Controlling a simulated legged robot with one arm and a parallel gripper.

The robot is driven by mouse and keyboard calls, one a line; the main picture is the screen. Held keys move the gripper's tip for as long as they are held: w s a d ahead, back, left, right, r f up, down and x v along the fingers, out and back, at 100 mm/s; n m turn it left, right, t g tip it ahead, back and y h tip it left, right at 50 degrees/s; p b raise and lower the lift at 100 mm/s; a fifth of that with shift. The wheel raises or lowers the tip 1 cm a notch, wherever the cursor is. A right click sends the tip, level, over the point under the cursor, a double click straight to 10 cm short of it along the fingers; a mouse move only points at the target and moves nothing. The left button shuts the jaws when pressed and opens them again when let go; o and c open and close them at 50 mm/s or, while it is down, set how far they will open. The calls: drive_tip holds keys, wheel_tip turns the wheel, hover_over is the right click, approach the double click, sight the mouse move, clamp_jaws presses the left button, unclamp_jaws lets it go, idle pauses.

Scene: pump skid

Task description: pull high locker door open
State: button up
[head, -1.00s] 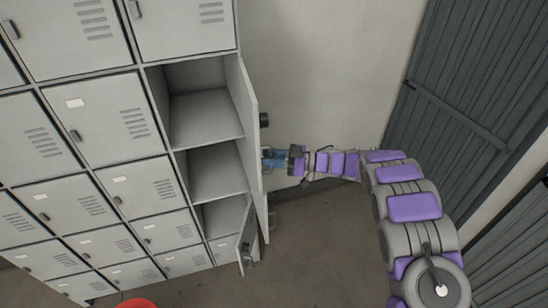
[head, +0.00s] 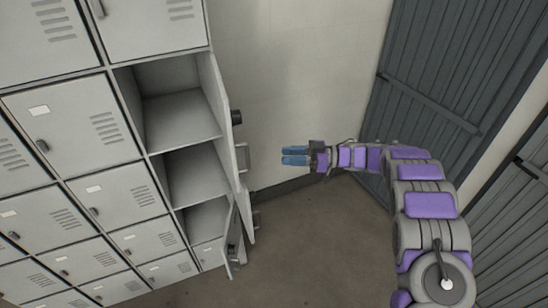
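A tall grey locker door (head: 222,115) stands swung wide open on the right side of the locker bank, seen nearly edge-on.
Closed lockers (head: 75,125) fill the left. A lower small door (head: 233,240) also stands open. A dark slatted gate (head: 440,75) is at the right behind my arm. The floor (head: 310,240) below my gripper is clear.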

drive_tip(key=shift+w+d, duration=0.1)
drive_tip(key=shift+d, duration=2)
drive_tip(key=shift+a, duration=0.2)
